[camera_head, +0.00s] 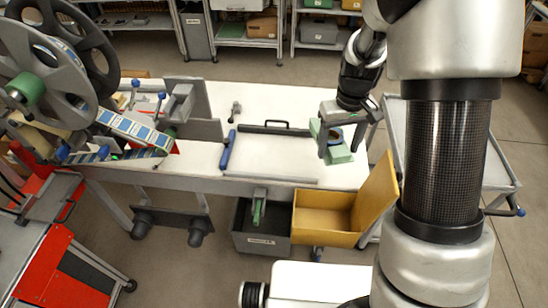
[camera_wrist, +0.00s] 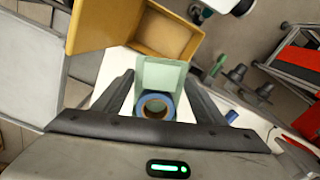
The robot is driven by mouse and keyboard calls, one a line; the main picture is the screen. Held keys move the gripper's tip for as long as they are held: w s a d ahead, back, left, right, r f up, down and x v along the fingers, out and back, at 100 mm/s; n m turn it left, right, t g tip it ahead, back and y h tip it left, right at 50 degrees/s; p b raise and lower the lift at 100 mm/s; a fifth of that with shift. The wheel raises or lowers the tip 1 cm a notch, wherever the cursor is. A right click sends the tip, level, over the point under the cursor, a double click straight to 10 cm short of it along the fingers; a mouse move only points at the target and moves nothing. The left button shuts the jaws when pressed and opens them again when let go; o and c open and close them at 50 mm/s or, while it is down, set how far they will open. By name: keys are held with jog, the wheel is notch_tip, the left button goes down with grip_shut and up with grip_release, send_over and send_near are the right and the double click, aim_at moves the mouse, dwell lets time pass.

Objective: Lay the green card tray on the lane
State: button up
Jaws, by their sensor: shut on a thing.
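The green card tray (camera_head: 340,154) is at the right part of the white bench top in the head view. It also shows between the fingers in the wrist view (camera_wrist: 163,74). A blue ring-shaped reel with a brown core (camera_wrist: 154,107) sits at its near end. My gripper (camera_head: 337,128) is shut on the tray from above; I cannot tell whether the tray touches the bench. The lane appears to be the pale bench strip (camera_head: 280,158), clear between a blue-handled bar (camera_head: 227,150) and the tray.
A dark bar with a handle (camera_head: 275,128) lies along the back of the strip. An open yellow box (camera_head: 325,218) and a dark grey bin (camera_head: 261,239) stand below the front edge. A reel machine (camera_head: 60,95) stands at the left, a grey cart (camera_head: 495,165) at the right.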

jog(key=w+a+f+n+b, duration=0.4)
jog(key=w+a+f+n, duration=0.1)
jog(key=w+a+n, duration=0.7)
jog(key=n+b, duration=0.7)
jog(key=n, duration=1.3)
send_over(276, 143)
notch_tip(276, 143, down, 5)
notch_tip(276, 143, down, 10)
jog(key=shift+s+d+r+b, duration=0.1)
jog(key=shift+r+b, duration=0.05)
jog(key=shift+b, duration=0.7)
jog(key=shift+f, duration=0.25)
jog(key=o, duration=1.2)
jog(key=shift+r, duration=0.1)
